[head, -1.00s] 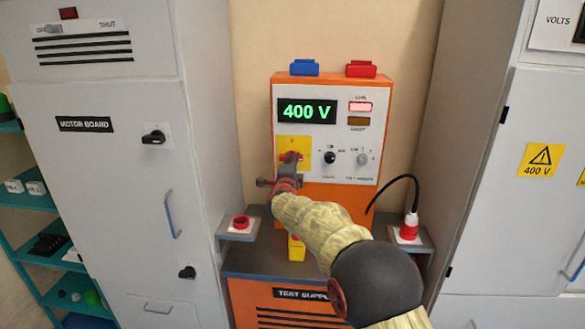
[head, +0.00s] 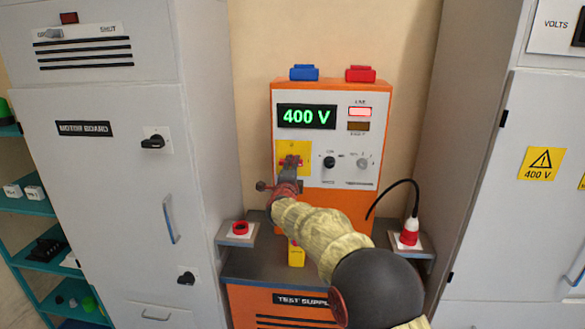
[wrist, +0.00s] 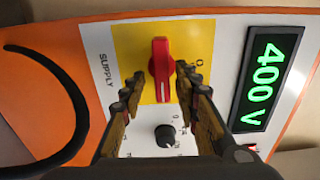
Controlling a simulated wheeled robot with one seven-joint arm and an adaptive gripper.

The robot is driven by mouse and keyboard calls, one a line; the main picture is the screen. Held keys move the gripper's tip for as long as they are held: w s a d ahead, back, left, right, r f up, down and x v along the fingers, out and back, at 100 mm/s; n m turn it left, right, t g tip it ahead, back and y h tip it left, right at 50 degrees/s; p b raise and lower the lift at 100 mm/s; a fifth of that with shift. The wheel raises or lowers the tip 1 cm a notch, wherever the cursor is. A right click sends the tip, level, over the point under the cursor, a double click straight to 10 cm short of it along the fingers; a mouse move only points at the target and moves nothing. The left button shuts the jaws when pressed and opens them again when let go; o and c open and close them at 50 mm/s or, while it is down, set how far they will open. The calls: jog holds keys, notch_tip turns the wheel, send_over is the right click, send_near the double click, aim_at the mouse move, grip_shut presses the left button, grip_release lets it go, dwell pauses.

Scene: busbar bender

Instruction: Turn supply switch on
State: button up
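The supply switch is a red knob (wrist: 160,70) on a yellow plate (wrist: 130,45) marked SUPPLY in the wrist view. Its bar lies level across the panel, upright in the turned wrist picture. In the head view the red knob (head: 303,162) is partly hidden behind my gripper (head: 290,166). My gripper (wrist: 162,86) is open in the wrist view, with one finger on each side of the knob. Gaps show between knob and fingers; contact is not clear. The green display (head: 307,116) reads 400 V. The live lamp (head: 360,112) looks pale and lit.
A black knob (head: 329,162) and a grey knob (head: 363,164) sit right of the switch. Grey cabinets flank the orange supply unit.

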jog(key=shift+s+r, duration=0.1)
jog(key=s, duration=1.1)
jog(key=shift+s+a, duration=0.2)
jog(key=shift+s, duration=0.2)
